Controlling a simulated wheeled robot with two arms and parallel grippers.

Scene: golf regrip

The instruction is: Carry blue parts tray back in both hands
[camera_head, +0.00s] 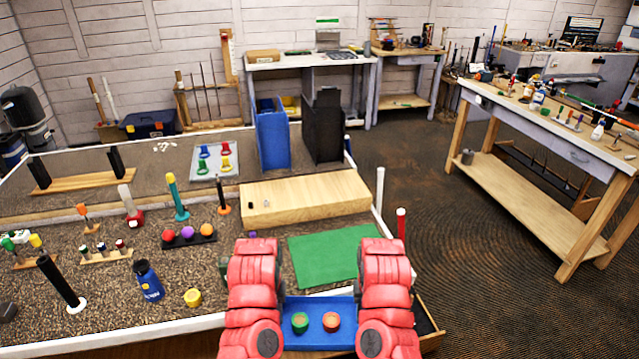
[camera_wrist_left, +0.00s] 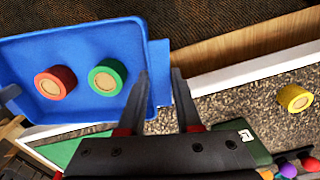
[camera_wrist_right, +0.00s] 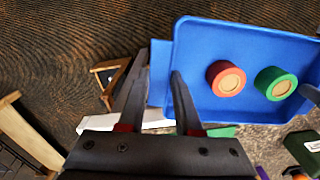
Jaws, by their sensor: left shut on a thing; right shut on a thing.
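The blue parts tray (camera_head: 318,340) is held between my two red arms at the bottom of the head view. A green ring-shaped part (camera_head: 300,322) and a red ring-shaped part (camera_head: 332,321) lie inside it. In the left wrist view, my left gripper (camera_wrist_left: 163,85) is shut on the tab at one end of the tray (camera_wrist_left: 35,48). In the right wrist view, my right gripper (camera_wrist_right: 157,85) is shut on the tab at the other end of the tray (camera_wrist_right: 245,35). In the head view, my arms hide both gripped tabs.
The bench (camera_head: 100,240) in front holds a green mat (camera_head: 325,257), a wooden block (camera_head: 305,197), a yellow ring (camera_head: 192,297) and a blue bottle (camera_head: 148,281). A white post and a red post (camera_head: 401,226) stand at its right edge. Open floor (camera_head: 480,270) lies right, before another workbench (camera_head: 545,110).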

